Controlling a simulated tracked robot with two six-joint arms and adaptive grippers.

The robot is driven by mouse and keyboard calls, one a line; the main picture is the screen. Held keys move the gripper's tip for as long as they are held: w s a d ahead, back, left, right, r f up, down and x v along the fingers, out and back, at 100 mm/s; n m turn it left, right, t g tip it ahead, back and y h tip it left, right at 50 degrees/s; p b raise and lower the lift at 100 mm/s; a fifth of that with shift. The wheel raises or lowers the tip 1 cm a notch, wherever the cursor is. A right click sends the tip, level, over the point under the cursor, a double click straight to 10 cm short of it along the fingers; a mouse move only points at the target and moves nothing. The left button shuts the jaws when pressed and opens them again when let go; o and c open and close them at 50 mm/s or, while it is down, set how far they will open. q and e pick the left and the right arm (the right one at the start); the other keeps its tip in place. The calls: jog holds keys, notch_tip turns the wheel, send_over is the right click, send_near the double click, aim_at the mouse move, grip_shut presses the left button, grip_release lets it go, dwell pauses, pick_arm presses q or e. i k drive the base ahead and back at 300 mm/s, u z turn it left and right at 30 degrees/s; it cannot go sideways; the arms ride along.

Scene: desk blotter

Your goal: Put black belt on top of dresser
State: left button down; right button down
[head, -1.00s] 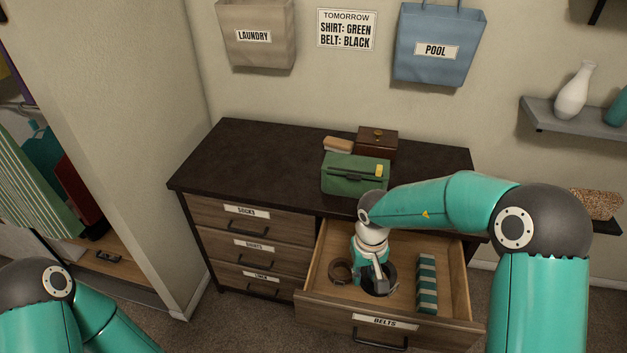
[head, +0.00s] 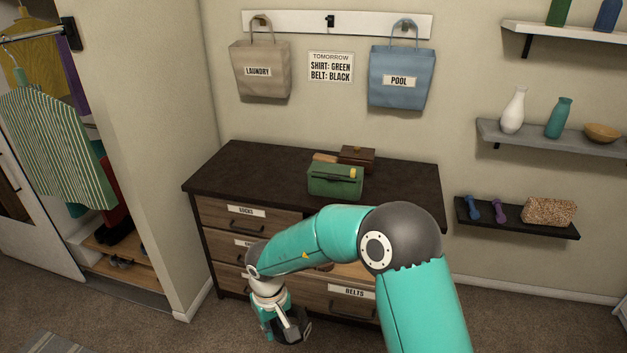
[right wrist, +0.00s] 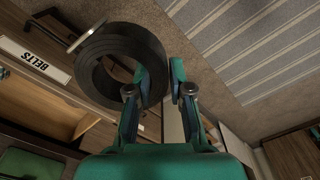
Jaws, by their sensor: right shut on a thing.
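My right gripper (head: 288,328) is shut on the black belt (head: 304,333), a dark coil, in front of the dresser's left part. In the right wrist view the fingers (right wrist: 157,85) pinch one side of the coiled black belt (right wrist: 128,38), outside the drawer. The dresser (head: 240,168) has a dark top with clear room at its left. The belts drawer (head: 352,292) is pulled out and partly hidden behind my right arm; its label also shows in the right wrist view. My left gripper is not in view.
A green box (head: 333,182), a brown box (head: 357,157) and a tan item (head: 325,158) occupy the dresser top's middle. A wall sign (head: 331,67) reads belt black. Laundry (head: 262,85) and pool (head: 398,88) bags hang above. Wall shelves (head: 520,132) stand at right.

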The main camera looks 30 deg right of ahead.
aim_at(298, 187)
jog(key=z, duration=0.3)
jog(key=i, duration=0.7)
jog(key=z, duration=0.7)
jog(key=i, duration=0.85)
jog(key=u, duration=0.6)
jog(key=i, duration=0.45)
jog(key=u, duration=0.45)
jog(key=k, duration=0.9)
jog(key=u, duration=0.2)
jog(key=i, duration=0.9)
jog(key=z, duration=0.1)
